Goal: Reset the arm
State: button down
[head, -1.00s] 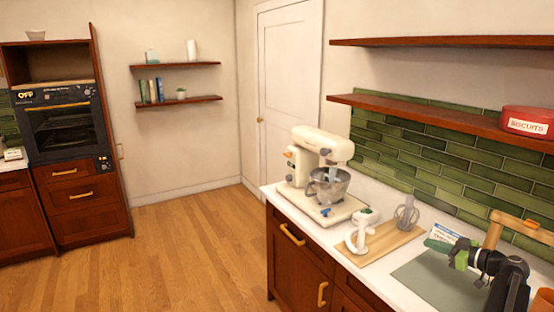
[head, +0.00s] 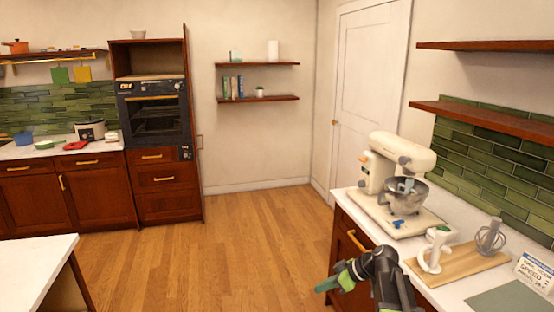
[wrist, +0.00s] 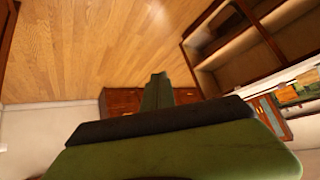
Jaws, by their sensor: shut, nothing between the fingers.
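My gripper (head: 328,285) shows at the bottom of the head view, to the left of the right-hand counter's front edge. Its green fingers point left, and it is shut and empty. In the wrist view the green fingers (wrist: 157,92) are together, with nothing between them. Wooden floor, a wall and dark wood cabinets show beyond them in that view, turned on their side.
The right counter holds a cream stand mixer (head: 385,185), a wooden board (head: 465,262) with attachments and a sign (head: 535,272). A white-topped counter (head: 35,262) stands at lower left. An oven (head: 155,115) is at the back. The wooden floor (head: 240,250) between is clear.

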jog(key=s+a+f+m+g+h, duration=0.1)
jog(key=s+a+f+g+h, duration=0.2)
jog(key=s+a, duration=0.4)
jog(key=s+d+f+m+h, duration=0.3)
jog(key=s+d+m+h, duration=0.2)
jog(key=d+m, duration=0.3)
jog(key=shift+s+d+f+m+g, duration=0.15)
jog(key=shift+s+f+m+g, duration=0.25)
jog(key=shift+m, duration=0.8)
jog(key=c, duration=2.1)
grip_release()
